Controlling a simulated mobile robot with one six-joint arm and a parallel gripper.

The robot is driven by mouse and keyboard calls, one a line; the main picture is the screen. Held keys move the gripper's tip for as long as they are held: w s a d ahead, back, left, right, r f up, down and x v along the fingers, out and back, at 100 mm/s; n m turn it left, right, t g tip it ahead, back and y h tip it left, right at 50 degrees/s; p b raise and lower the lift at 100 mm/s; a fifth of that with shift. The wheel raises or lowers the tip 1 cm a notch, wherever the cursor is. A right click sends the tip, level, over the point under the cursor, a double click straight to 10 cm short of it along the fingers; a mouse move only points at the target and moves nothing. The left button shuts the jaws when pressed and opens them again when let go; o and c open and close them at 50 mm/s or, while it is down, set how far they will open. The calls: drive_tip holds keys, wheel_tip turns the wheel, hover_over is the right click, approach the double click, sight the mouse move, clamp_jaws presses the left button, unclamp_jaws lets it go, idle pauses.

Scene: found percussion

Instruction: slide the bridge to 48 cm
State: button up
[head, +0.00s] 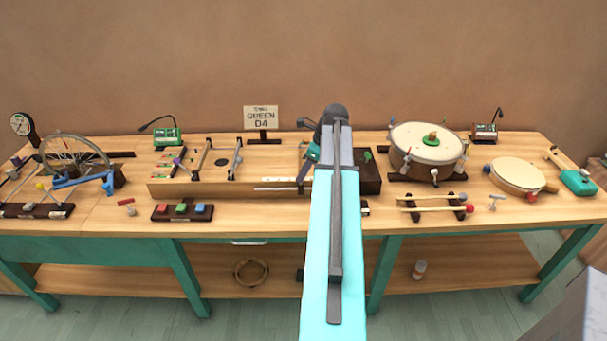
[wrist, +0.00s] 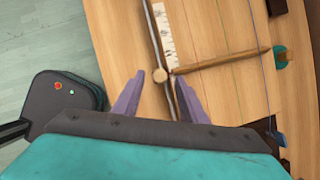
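In the wrist view, the bridge (wrist: 225,60) is a wooden bar lying across the strings of the long wooden box. Its round knob (wrist: 159,75) sits at the front rail, beside a white printed scale (wrist: 164,30) whose numbers are too small to read. My gripper (wrist: 160,80) is open, with one purple finger on each side of the knob and gaps showing on both sides. In the head view, my gripper (head: 302,184) is at the front edge of the box (head: 215,189), near the white scale strip (head: 270,189). My arm hides the bridge there.
Left of my arm stand a wheel (head: 70,155) and a row of coloured blocks (head: 182,211). Right of it are a large drum (head: 427,152), a mallet stand (head: 433,208) and a smaller drum (head: 517,176). A sign (head: 261,116) reading "QUEEN D4" stands behind the box.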

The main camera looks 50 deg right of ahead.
drive_tip(key=b+v, duration=0.1)
drive_tip(key=v, duration=1.1)
drive_tip(key=shift+b, duration=0.4)
drive_tip(key=shift+r, duration=0.1)
